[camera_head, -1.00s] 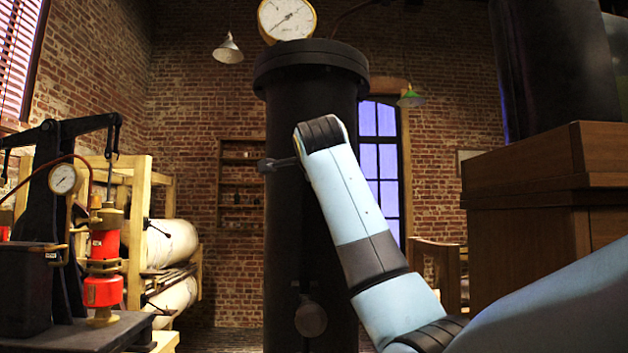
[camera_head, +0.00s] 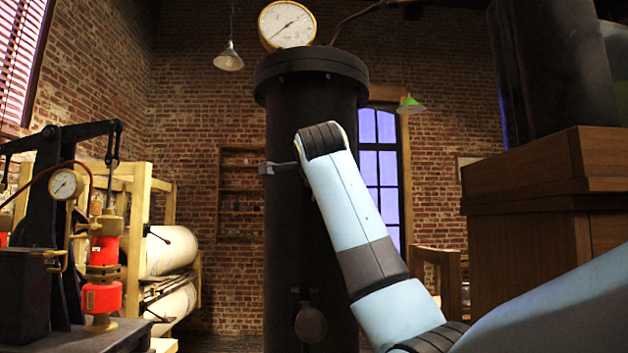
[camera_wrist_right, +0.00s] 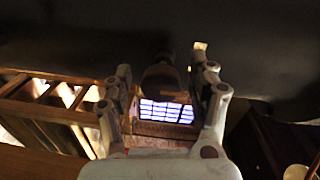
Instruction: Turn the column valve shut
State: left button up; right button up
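The tall black column (camera_head: 285,240) stands in the middle of the head view. A small dark bar (camera_head: 280,167) sticks out left from behind my right arm's upper end; I cannot tell whether it is the valve's handle or part of my gripper. A round dark disc (camera_head: 310,322) sits low on the column's front. In the right wrist view my right gripper (camera_wrist_right: 163,98) has its fingers apart. A dark knob-like piece (camera_wrist_right: 160,78) shows between them, close to the dark surface; contact is unclear. My left gripper is out of view.
A round gauge (camera_head: 287,24) tops the column. A wooden cabinet (camera_head: 525,205) stands at right. At left are a black press (camera_head: 45,200), a red cylinder (camera_head: 102,297) and a wooden rack (camera_head: 138,225) with white rolls. Open floor shows left of the column.

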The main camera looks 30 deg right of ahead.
jog(key=shift+s, duration=0.1)
jog(key=v, duration=1.2)
jog(key=shift+a, duration=0.1)
